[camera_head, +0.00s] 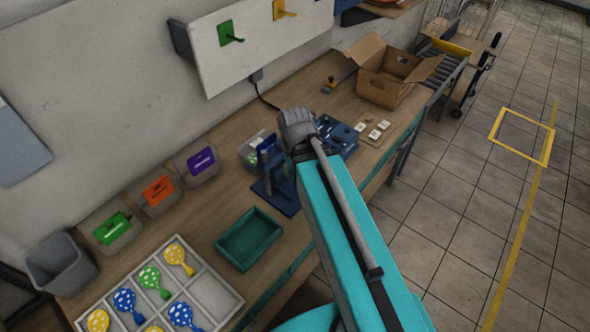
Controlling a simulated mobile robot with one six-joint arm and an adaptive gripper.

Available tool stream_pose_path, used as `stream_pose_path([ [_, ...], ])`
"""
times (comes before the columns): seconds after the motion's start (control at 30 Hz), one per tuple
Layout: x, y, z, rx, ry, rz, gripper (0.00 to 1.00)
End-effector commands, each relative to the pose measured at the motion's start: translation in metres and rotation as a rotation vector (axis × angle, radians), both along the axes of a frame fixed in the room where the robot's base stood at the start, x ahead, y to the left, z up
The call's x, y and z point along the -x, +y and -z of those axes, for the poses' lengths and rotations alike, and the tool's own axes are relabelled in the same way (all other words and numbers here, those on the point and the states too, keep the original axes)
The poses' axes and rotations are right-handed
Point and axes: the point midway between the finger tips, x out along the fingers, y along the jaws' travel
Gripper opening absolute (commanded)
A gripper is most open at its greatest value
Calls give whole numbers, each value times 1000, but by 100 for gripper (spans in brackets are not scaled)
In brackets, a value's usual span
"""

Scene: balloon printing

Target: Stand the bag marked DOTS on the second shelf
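No lettering that reads DOTS can be made out. A clear bag or pouch (253,152) with green and pale contents stands at the back of the workbench, beside a blue fixture (284,190); I cannot tell whether it is the DOTS bag. My teal arm reaches from the lower right over the bench. Its grey end (297,126) is just right of the clear bag, above the bench. The fingers are hidden or too small to make out, so I cannot tell whether they hold anything. No second shelf can be clearly identified; only a piece of a wooden shelf (398,9) shows at the top.
A divided white tray (213,296) holds several dotted balloons. A green tray (248,239) is empty. Bins with green (112,228), orange (158,191) and purple (201,160) labels line the wall. An open cardboard box (385,90) stands at the bench's far end.

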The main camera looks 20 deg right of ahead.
Motion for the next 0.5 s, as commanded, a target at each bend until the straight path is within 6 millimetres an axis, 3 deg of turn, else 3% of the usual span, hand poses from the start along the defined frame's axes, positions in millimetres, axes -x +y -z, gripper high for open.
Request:
stream_pose_path([
  [0.27, 3, 0, 0, 0, 0, -17, 50],
  [0.33, 3, 0, 0, 0, 0, -16, 57],
  [0.5, 3, 0, 7, 0, 0, -15, 57],
])
